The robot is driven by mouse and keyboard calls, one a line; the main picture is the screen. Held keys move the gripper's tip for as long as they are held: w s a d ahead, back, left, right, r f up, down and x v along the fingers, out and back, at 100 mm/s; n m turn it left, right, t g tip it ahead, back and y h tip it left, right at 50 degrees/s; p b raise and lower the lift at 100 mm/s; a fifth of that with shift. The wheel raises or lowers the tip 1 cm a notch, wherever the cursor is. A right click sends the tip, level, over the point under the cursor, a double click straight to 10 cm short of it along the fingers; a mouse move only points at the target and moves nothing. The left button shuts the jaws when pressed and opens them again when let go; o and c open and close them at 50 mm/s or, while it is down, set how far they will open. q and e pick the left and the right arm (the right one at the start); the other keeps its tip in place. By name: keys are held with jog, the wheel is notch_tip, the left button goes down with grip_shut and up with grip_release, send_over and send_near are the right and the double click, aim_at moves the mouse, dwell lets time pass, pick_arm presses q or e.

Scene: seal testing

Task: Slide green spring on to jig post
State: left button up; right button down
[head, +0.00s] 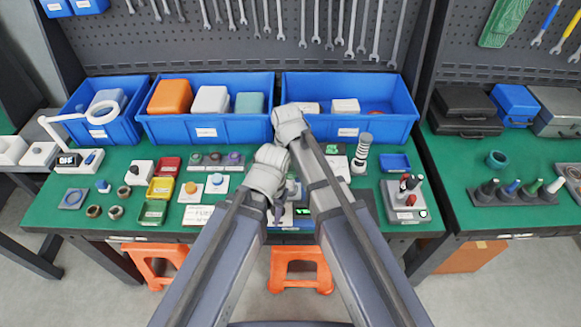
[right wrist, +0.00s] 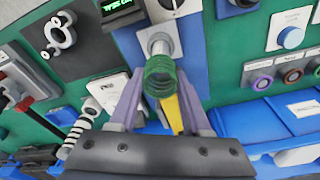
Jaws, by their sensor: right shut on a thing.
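The green spring (right wrist: 165,77) sits between the purple fingers of my right gripper (right wrist: 160,88), which is shut on it. A pale metal jig post (right wrist: 159,43) rises from a blue base plate (right wrist: 133,50) in line with the spring. The post's top and the spring overlap in the right wrist view, and I cannot tell whether the coils are around the post. In the head view my folded arms hide most of the jig. My left arm ends over the bench's middle, and its fingers are not clear.
Blue bins (head: 208,128) line the back of the green bench. A striped spring on a post (head: 362,155) and a tool block (head: 409,198) stand to the right. Several button boxes and small trays (head: 152,214) lie to the left. A small green-lit display (right wrist: 120,10) is near the jig.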

jog(key=shift+f+b, duration=0.7)
dwell(0.5)
jog(key=shift+c, duration=1.4)
grip_release()
jog(key=shift+r, duration=0.1)
notch_tip(320, 180, up, 7)
jog(key=p, duration=0.7)
jog(key=shift+d, duration=0.1)
